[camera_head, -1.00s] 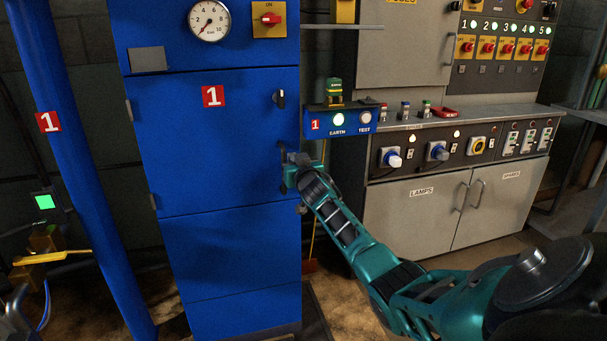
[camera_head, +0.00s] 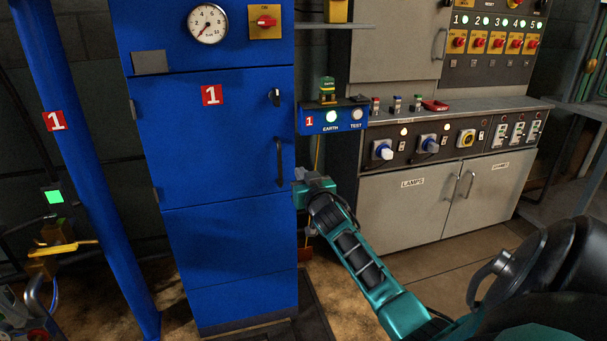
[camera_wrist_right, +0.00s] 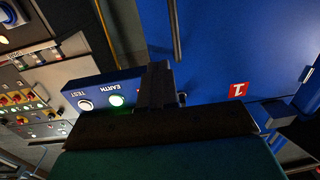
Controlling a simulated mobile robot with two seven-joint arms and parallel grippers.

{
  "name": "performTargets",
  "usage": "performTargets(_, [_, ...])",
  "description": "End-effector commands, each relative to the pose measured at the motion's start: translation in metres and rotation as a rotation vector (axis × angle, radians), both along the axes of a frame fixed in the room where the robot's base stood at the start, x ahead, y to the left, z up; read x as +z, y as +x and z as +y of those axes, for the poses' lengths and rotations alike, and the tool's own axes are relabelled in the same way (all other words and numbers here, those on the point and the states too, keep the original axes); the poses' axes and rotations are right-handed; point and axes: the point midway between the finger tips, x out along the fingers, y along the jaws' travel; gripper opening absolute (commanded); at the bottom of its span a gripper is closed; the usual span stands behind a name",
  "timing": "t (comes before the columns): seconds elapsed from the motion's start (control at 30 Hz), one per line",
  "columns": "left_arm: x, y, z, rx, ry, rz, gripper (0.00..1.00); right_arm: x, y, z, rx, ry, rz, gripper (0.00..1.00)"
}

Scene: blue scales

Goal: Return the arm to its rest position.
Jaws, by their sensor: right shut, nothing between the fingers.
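My right arm, teal and black, reaches in from the lower right of the head view. My right gripper (camera_head: 299,188) is shut and empty, at the right edge of the blue cabinet (camera_head: 220,240). It is just below and to the right of the black vertical door handle (camera_head: 280,161) and appears apart from it. The wrist view shows the dark shut fingers (camera_wrist_right: 155,88) in front of the blue door, with the handle (camera_wrist_right: 176,30) beyond. The cabinet door (camera_head: 205,140) looks closed. I cannot make out my left gripper.
A blue EARTH/TEST box (camera_head: 333,118) with a lit EARTH lamp sits just above my right gripper. A grey console (camera_head: 410,205) with knobs and switches stands to the right. A blue post (camera_head: 92,190) is at the left. Open floor (camera_head: 420,265) lies below the console.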

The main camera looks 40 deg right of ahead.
Motion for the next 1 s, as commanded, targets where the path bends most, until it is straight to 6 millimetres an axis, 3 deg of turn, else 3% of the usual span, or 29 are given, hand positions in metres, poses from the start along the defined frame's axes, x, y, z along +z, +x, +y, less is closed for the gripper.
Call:
performTargets(0.43, [0.001,-0.002,0.001,-0.001,0.003,0.005,0.00,-0.002,-0.011,0.007,0.002,0.000,0.003,0.00])
performTargets(0.57, [0.001,-0.002,0.001,-0.001,0.003,0.005,0.00,-0.022,-0.016,0.031,0.042,-0.008,0.053,0.00])
performTargets(0.67, [0.001,-0.002,0.001,-0.001,0.003,0.005,0.00,-0.055,-0.030,0.074,0.117,-0.020,0.138,0.00])
performTargets(0.77, [0.001,-0.002,0.001,-0.001,0.002,0.006,0.00,-0.095,-0.056,0.134,0.222,-0.026,0.244,0.00])
performTargets(0.9, [0.002,-0.002,0.000,0.002,-0.001,0.006,0.00,-0.140,-0.105,0.217,0.376,-0.012,0.379,0.00])
performTargets(1.0, [0.002,-0.002,-0.001,0.003,-0.004,0.005,0.00,-0.159,-0.143,0.271,0.481,0.009,0.458,0.00])
